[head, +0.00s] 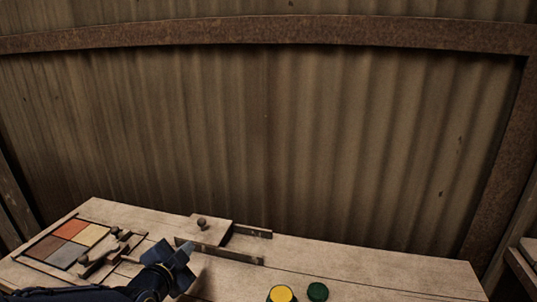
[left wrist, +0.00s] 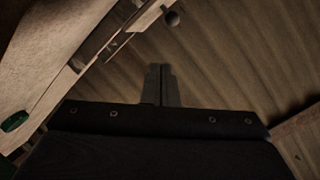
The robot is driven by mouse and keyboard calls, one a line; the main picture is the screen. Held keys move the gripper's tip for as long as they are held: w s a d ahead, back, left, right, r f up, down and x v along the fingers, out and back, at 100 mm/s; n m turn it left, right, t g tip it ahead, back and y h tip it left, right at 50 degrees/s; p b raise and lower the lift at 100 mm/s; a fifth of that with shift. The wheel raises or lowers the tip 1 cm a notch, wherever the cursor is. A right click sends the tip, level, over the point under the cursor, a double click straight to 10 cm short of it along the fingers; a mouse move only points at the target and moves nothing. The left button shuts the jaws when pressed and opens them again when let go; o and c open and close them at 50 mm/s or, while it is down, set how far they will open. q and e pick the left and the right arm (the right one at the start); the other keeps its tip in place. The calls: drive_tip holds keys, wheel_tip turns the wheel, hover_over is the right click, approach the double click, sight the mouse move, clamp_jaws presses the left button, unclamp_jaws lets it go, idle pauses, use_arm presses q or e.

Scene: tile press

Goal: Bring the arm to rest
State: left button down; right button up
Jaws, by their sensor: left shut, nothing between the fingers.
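My left gripper (head: 184,252) is over the left half of the wooden bench, near a low wooden rail. In the left wrist view its two fingers (left wrist: 161,85) are together with nothing between them, and the corrugated wall is behind them. My left arm comes in from the bottom left of the head view. My right gripper is in neither view.
A wooden bench (head: 380,276) fills the lower part. It bears a frame of coloured tiles (head: 73,242), a board with a round knob (head: 202,222), a yellow disc (head: 281,294) and a green disc (head: 318,291). A corrugated wall (head: 270,140) stands behind.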

use_arm(q)
drive_tip(key=s+r+n+g+p, duration=0.2)
drive_tip(key=s+n+g+p, duration=0.1)
drive_tip(key=s, duration=0.6)
drive_tip(key=s+d+r+n+g+h+p, duration=0.1)
drive_tip(key=s+r+n+g+p, duration=0.1)
drive_tip(key=s+n, duration=0.3)
drive_tip(key=s+d+r+n+g+h+p, duration=0.1)
drive_tip(key=s+r+n+g+p, duration=0.1)
drive_tip(key=s, duration=1.1)
drive_tip(key=n+g+p, duration=0.1)
drive_tip(key=n+g, duration=0.1)
drive_tip(key=shift+s+d+r+n+p, duration=0.15)
drive_tip(key=shift+s+r+n+p, duration=0.15)
drive_tip(key=shift+s+r+p, duration=0.1)
